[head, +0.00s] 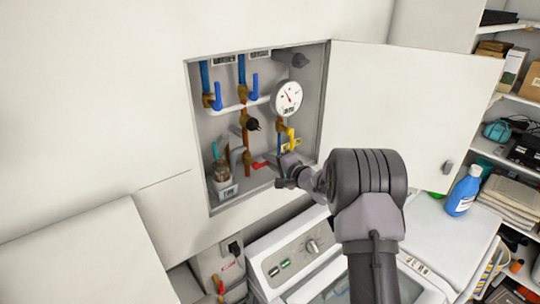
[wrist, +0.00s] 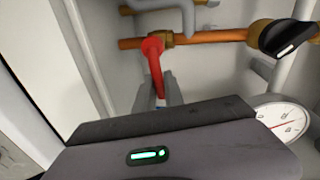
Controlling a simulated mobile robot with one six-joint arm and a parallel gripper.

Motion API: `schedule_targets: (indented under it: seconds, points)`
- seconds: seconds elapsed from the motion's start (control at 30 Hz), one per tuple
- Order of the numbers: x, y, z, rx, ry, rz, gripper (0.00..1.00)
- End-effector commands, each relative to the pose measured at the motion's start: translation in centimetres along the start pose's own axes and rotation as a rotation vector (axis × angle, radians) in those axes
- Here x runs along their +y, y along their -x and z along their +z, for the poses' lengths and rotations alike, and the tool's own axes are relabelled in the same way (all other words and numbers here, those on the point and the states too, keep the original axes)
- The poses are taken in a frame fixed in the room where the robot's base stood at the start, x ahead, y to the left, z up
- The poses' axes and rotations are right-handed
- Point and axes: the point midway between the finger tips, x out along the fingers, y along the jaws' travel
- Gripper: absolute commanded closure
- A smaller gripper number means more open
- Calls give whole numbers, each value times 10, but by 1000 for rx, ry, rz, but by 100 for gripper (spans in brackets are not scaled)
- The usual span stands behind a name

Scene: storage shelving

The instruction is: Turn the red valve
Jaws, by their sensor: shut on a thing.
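The red valve handle (wrist: 153,58) shows in the wrist view, mounted on a brass fitting of a copper pipe (wrist: 210,38). Its free end runs down between the fingers of my gripper (wrist: 167,92), which is shut on it. In the head view, the red valve (head: 259,165) shows as a small red piece low in the wall cabinet (head: 257,185). My gripper (head: 273,166) reaches in from the right at that height. My wrist hides part of the fingers and handle.
The cabinet also holds blue-handled valves (head: 254,88), a yellow-handled valve (head: 290,138), a black knob (head: 253,124) and a round gauge (head: 286,98). Its open door (head: 405,105) stands to the right. A washing machine (head: 300,250) is below. Shelves with a blue bottle (head: 462,192) nearby are at right.

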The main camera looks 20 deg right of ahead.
Motion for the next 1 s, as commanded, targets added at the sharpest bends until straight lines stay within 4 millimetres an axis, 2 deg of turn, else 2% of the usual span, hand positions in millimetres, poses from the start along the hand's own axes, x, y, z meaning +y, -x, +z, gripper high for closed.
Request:
schedule_targets:
  seconds: [0.3,0.87,0.9,1.0]
  points:
    - [5,-1,0,-20,-111,-1,100]
    - [7,-1,1,-26,-135,0,100]
    - [7,-1,1,-26,-135,0,81]
    - [7,-1,1,-26,-134,0,65]
